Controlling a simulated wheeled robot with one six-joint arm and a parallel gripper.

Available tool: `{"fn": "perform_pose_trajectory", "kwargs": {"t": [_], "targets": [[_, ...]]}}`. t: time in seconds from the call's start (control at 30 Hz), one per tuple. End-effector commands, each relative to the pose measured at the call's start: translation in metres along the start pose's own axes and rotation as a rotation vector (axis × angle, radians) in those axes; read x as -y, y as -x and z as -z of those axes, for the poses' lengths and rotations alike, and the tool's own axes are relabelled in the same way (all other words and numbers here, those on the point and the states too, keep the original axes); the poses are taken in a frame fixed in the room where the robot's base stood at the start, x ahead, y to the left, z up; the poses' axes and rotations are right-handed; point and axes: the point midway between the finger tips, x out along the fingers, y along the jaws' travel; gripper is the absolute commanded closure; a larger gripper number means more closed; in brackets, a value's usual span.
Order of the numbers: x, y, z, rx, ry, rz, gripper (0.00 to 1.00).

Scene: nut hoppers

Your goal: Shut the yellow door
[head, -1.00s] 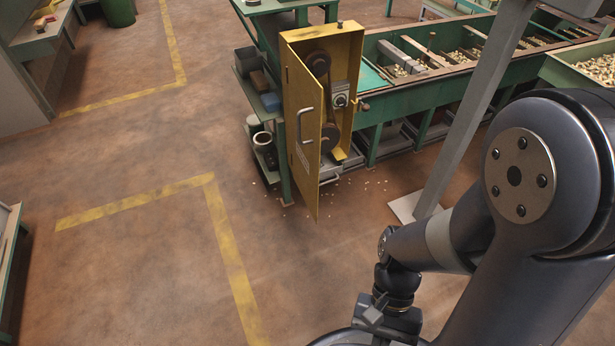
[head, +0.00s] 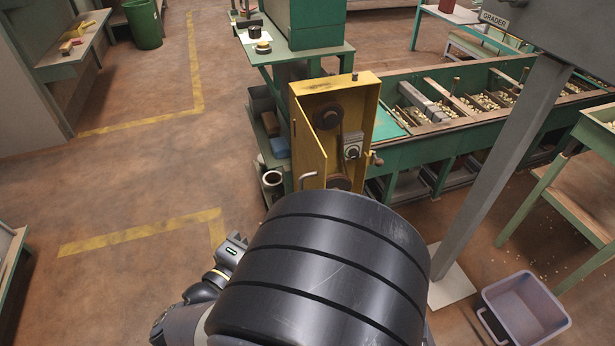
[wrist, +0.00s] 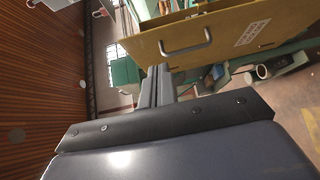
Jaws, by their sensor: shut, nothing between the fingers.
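The yellow door (head: 306,143) stands open, swung out from the left side of the yellow cabinet (head: 361,112). Belt wheels and a grey switch box show inside the cabinet. The door's grey handle (head: 308,176) is partly visible; my arm hides the door's lower part in the head view. In the wrist view the door (wrist: 245,32) spans the top, with its handle (wrist: 185,41) and a white label. My gripper (wrist: 158,70) is shut and empty, its tips near the door's edge below the handle. I cannot tell whether they touch it.
A green conveyor frame (head: 420,155) runs right from the cabinet. A grey post (head: 502,160) and a grey-purple bin (head: 525,308) stand at right. A green shelf (head: 262,52) stands behind the cabinet. Floor with yellow lines (head: 140,232) is open at left.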

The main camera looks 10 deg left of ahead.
Motion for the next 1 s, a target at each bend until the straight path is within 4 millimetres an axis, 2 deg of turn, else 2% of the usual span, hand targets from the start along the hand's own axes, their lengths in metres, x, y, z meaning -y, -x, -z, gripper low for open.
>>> {"fn": "perform_pose_trajectory", "kwargs": {"t": [0.1,0.23,0.77,1.0], "targets": [[-0.008,0.010,0.011,-0.052,-0.024,-0.038,1.00],[-0.009,0.002,0.013,-0.057,-0.029,-0.043,1.00],[-0.011,-0.091,0.017,-0.052,-0.027,-0.041,1.00],[-0.013,-0.114,-0.005,-0.054,-0.026,-0.041,1.00]]}}
